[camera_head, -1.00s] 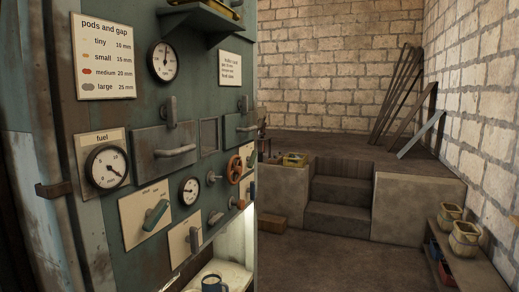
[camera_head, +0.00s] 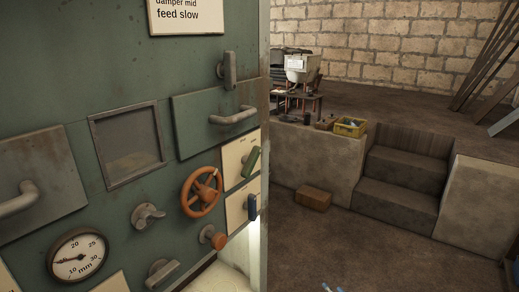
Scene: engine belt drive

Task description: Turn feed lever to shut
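A green-handled lever (camera_head: 251,161) sits on a cream plate at the right end of the green machine panel (camera_head: 100,75), its handle tilted. Below it, a dark blue lever (camera_head: 252,206) stands about upright on a second cream plate. The lettering on both plates is too small to read, so I cannot tell which is the feed lever. A sign (camera_head: 185,14) above reads "damper mid feed slow".
Floor right of the panel is mostly clear, with a brown box (camera_head: 313,197) and steps (camera_head: 400,185).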

